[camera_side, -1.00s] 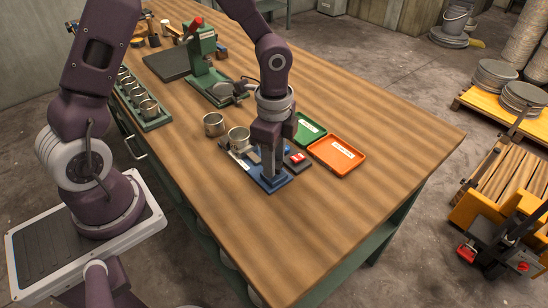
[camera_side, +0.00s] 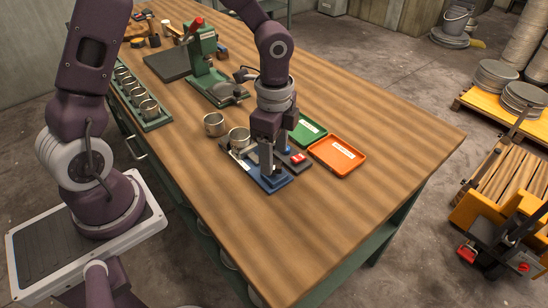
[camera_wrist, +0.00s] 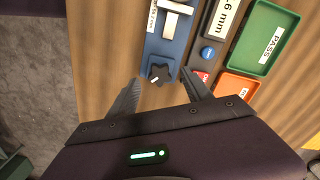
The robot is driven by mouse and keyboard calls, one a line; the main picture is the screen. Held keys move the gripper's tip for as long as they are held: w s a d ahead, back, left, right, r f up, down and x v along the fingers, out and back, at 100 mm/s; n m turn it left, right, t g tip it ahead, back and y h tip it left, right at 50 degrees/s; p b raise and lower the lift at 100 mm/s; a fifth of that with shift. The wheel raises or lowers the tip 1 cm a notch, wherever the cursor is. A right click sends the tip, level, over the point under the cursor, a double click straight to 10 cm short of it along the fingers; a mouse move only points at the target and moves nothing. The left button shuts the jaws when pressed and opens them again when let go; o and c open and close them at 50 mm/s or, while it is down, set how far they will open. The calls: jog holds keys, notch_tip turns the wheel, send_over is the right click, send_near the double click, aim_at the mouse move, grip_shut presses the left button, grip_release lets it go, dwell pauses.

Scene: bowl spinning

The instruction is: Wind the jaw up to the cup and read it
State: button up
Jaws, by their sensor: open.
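The gauge is a blue fixture (camera_side: 277,184) on the bench, also in the wrist view (camera_wrist: 152,45). A metal cup (camera_side: 239,137) stands at its far left end. The pale metal jaw slide (camera_wrist: 176,22) shows at the top of the wrist view. A black lobed knob (camera_wrist: 160,71) sits at the fixture's near end. My gripper (camera_side: 272,170) is open over that end; in the wrist view (camera_wrist: 160,83) its fingertips lie either side of the knob, with gaps. Their height against the knob is unclear. The cup is outside the wrist view.
Beside the fixture are a blue button (camera_wrist: 208,53), a red panel (camera_wrist: 200,77) and a label ending "-6 mm". A green PASS tray (camera_side: 308,130) and an orange tray (camera_side: 337,155) lie to the right. Another cup (camera_side: 214,124) stands left. The near right bench is clear.

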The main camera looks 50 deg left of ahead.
aim_at(274, 164)
jog(key=shift+r, duration=2.55)
jog(key=s+a+r+n+t, duration=0.1)
jog(key=s+r+n+t, duration=0.1)
jog(key=s+r+n, duration=0.4)
jog(key=s+r+n+t, duration=0.3)
jog(key=s+r+n, duration=0.3)
jog(key=s, duration=0.6)
jog(key=shift+a+r+n+t, duration=0.3)
jog(key=shift+a+r+n, duration=0.1)
jog(key=shift+r, duration=0.25)
